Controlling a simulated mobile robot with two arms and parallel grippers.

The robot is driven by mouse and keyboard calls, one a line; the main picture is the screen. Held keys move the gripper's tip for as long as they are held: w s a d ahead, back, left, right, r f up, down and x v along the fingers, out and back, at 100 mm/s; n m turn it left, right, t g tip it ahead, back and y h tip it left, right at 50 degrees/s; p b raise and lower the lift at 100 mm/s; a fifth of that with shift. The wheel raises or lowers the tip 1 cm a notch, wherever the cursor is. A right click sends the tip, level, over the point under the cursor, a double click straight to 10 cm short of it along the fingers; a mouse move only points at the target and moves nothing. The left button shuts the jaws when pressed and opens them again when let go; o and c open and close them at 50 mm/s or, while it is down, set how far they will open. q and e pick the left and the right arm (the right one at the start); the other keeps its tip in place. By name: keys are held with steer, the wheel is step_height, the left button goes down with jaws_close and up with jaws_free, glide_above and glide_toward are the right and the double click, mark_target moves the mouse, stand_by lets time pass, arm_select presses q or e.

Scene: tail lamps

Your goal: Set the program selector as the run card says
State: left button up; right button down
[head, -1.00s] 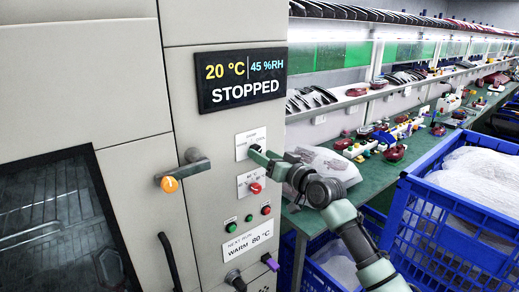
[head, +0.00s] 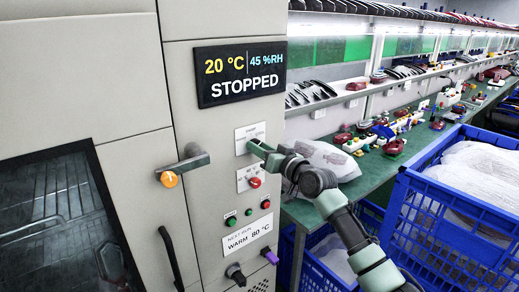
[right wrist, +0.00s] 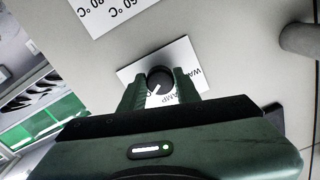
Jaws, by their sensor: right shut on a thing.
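The run card (head: 248,236) on the machine front reads "NEXT RUN WARM 80 °C". The program selector plate (head: 241,134) is above a second plate with a red knob (head: 255,183). My right gripper (head: 255,145) is at the selector and covers its knob in the head view. In the right wrist view, its fingers (right wrist: 159,88) are shut on the black selector knob (right wrist: 160,75), one on each side. The knob's white line slants to the picture's lower left. Upside-down labels beginning "WA" and ending "AMP" show; another is mostly hidden by the left finger. My left gripper is not in view.
The display (head: 240,74) reads 20 °C, 45 %RH, STOPPED. A door handle (head: 184,164) with an orange end juts out left of the selector. Small buttons (head: 248,212) sit below. A green bench (head: 375,165) and blue crates (head: 450,220) stand at right.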

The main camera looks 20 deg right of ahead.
steer(key=n, duration=2.3)
steer(key=shift+d+n, duration=0.1)
steer(key=shift+n, duration=0.2)
stand_by(0.3)
steer(key=c, duration=1)
jaws_free()
